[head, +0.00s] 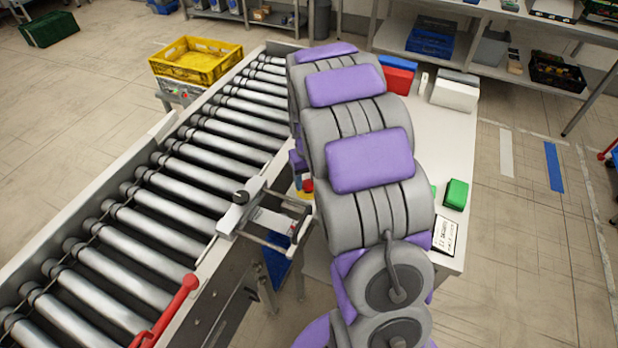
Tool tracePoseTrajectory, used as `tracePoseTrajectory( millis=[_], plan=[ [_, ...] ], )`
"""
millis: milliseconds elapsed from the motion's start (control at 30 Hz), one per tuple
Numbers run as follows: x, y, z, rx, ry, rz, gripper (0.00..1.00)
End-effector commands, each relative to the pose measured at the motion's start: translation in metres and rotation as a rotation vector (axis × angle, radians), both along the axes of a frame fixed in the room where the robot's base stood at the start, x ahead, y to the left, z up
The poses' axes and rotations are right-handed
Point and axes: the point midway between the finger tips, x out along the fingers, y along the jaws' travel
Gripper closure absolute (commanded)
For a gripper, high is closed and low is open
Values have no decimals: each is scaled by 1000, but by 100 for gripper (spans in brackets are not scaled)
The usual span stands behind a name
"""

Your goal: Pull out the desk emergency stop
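The desk emergency stop shows as a red button (307,186) on a yellow base at the left edge of the white desk (448,140), beside the conveyor. My arm covers its right side, so I cannot tell whether the button is pressed in or out. A small purple and dark part of my arm's end shows just above the button, at the arm's left edge. My gripper's fingers are hidden behind my arm. I cannot tell whether they touch the button or whether they are open.
The roller conveyor (187,155) runs along the left, with a metal bracket (262,215) and a red lever (178,305) at its near side. A yellow crate (196,60) stands beyond it. A green box (455,194) and a printed card (445,234) lie on the desk.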

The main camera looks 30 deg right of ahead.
Motion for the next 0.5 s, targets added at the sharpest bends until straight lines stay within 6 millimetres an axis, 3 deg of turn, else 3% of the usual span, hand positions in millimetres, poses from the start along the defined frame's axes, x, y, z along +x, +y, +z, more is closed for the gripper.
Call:
tracePoseTrajectory(
  millis=[67, 500],
  plan=[
    [0, 0, 0, 0, 0, 0, 52],
    [0, 0, 0, 1, 1, 0, 95]
  ],
)
